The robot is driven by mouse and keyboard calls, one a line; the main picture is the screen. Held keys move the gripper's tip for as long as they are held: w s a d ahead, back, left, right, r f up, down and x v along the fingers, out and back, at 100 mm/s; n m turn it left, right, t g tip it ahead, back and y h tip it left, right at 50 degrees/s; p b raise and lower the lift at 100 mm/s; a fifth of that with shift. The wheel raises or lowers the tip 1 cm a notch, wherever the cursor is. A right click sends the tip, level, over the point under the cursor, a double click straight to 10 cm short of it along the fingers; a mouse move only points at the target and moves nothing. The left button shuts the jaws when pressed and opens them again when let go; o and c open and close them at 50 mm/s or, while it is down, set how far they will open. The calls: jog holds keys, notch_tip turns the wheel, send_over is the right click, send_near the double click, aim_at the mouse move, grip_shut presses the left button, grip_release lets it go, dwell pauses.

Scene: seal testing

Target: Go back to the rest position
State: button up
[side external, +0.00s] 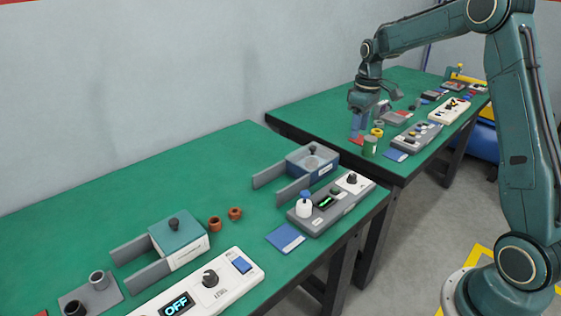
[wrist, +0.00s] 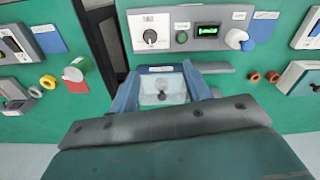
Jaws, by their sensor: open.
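My gripper (side external: 359,126) hangs in the air with its blue fingers pointing down. In the side view it appears in front of the far table, near a green cylinder (side external: 369,146). Its jaws are open and I see nothing held between them. In the wrist view a blue housing with a clear plate and a dark knob (wrist: 161,94) lies ahead of the gripper, near the gap between the tables. The exact height of the gripper above the tables cannot be told.
The near green table (side external: 110,190) holds a blue housing (side external: 325,160), a tester with a green display (side external: 330,201), a teal-lidded box (side external: 180,236), brown rings (side external: 214,223) and an OFF-display unit (side external: 215,283). The far table (side external: 310,115) carries several small devices. The near table's back is bare.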

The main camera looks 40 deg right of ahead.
jog(key=s+a+r+t, duration=0.2)
jog(key=s+a+r, duration=0.9)
jog(key=a, duration=0.2)
jog(key=s+a+m+t, duration=0.1)
jog(key=s+a, duration=0.2)
jog(key=s, duration=0.5)
jog(key=s+a+m+t, duration=0.1)
jog(key=s+a, duration=0.3)
jog(key=s, duration=0.4)
jog(key=shift+a+f+t, duration=0.25)
jog(key=shift+a+t, duration=0.05)
jog(key=shift+t, duration=0.3)
